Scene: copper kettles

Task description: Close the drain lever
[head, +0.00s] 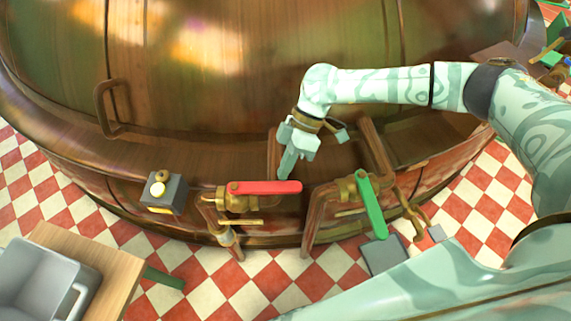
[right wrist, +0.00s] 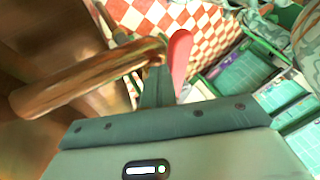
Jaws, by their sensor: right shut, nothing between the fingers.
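A red lever (head: 265,187) lies level across a brass valve (head: 236,202) on the kettle's front. A green lever (head: 370,206) on a second valve to the right slants down. Nothing marks which is the drain lever. My right gripper (head: 286,174) is shut and empty, pointing down just above the red lever's free end. I cannot tell whether it touches. In the right wrist view the red lever (right wrist: 179,62) stands just right of the shut fingers (right wrist: 156,88), partly hidden by them. My left gripper is out of view.
The copper kettle (head: 230,80) fills the back. A copper pipe (right wrist: 85,80) runs close left of the fingers in the wrist view. A small grey box with a round light (head: 163,192) sits left of the red lever. A grey bin (head: 38,280) stands at lower left.

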